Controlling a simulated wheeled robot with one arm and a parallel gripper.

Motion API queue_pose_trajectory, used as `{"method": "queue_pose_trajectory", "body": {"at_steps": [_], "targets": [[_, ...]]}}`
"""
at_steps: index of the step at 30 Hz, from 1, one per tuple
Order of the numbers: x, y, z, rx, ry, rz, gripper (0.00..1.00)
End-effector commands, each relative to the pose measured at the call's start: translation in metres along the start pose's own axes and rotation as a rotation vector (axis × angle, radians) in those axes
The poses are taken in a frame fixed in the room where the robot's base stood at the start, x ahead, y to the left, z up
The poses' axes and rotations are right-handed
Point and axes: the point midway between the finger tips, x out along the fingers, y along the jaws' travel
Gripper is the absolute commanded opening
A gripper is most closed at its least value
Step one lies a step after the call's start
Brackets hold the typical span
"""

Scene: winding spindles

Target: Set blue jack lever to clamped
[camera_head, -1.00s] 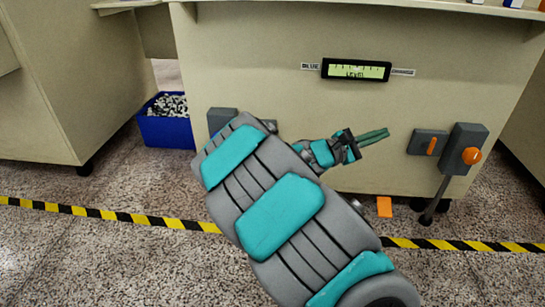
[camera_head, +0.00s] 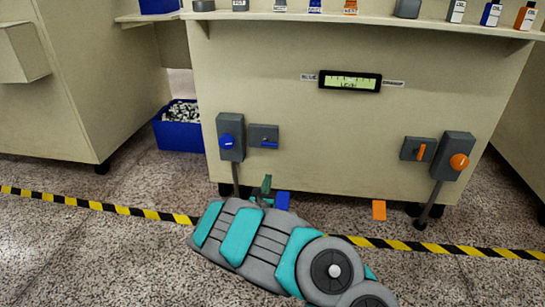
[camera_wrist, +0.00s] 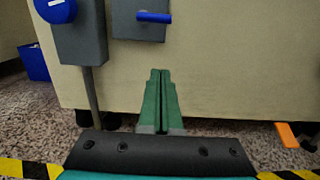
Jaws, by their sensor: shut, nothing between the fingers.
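The blue jack lever (camera_head: 269,144) is a small blue bar on a grey box (camera_head: 258,132) on the front panel. It lies roughly level. In the wrist view the lever (camera_wrist: 154,17) is near the top, beyond and above my fingers. My gripper (camera_head: 266,184) is low in front of the panel, below the lever and apart from it. In the wrist view its green fingers (camera_wrist: 160,75) are together with nothing between them. A blue knob (camera_head: 227,141) on a taller grey box with a post stands left of the lever.
An orange lever (camera_head: 420,151) and orange knob (camera_head: 459,161) are at the right. A level display (camera_head: 350,81) is above. A blue bin (camera_head: 180,134) stands left. Blue (camera_head: 283,200) and orange (camera_head: 379,209) pieces are at the panel's foot. Striped tape (camera_head: 130,210) crosses the floor.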

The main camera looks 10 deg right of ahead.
Motion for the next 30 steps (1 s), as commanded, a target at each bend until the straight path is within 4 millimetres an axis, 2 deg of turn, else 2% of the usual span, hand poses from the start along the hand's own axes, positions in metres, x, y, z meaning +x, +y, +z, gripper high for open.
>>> {"method": "queue_pose_trajectory", "body": {"at_steps": [14,17,30], "targets": [[0.004,0.001,-0.003,-0.001,0.004,0.004,0.00],[0.015,0.001,-0.004,0.001,0.005,0.002,0.00],[0.089,0.002,-0.004,0.002,0.004,0.004,0.00]]}}
